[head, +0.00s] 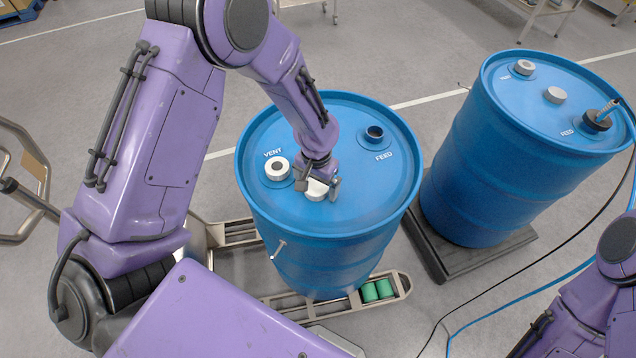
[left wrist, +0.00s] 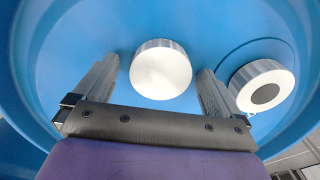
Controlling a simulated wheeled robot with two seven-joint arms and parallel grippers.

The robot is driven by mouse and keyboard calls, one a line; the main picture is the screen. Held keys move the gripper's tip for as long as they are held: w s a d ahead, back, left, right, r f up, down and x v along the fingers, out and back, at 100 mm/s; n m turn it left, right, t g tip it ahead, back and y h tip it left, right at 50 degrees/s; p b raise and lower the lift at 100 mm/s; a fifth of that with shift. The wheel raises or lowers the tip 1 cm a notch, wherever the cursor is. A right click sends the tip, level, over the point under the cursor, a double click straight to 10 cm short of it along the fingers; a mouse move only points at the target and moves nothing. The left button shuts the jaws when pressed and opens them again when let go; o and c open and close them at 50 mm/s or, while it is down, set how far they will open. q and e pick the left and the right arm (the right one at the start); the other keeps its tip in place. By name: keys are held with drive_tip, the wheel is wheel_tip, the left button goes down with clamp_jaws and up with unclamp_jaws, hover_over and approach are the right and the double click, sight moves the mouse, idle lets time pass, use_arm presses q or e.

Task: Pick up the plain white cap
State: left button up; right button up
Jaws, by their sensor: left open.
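The plain white cap (head: 316,191) lies on the top of the near blue drum, partly hidden by my left gripper (head: 319,186) in the head view. In the left wrist view the cap (left wrist: 161,72) shows a blank round top. My left gripper (left wrist: 157,78) is open, with one finger on each side of the cap and a gap on both sides. I see no contact. A second white cap with a dark centre (head: 277,167) sits on the VENT opening; it also shows in the left wrist view (left wrist: 263,92). My right gripper is out of view.
The near blue drum (head: 330,270) has an open FEED port (head: 374,134). A second blue drum (head: 470,195) on a dark pallet (head: 452,262) carries a loose-looking cap (head: 555,95) and a hose fitting (head: 597,121). Cables run along the floor at right.

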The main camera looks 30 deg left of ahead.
use_arm(q)
drive_tip(key=shift+s+r, duration=0.15)
drive_tip(key=shift+s, duration=0.3)
drive_tip(key=c, duration=1.1)
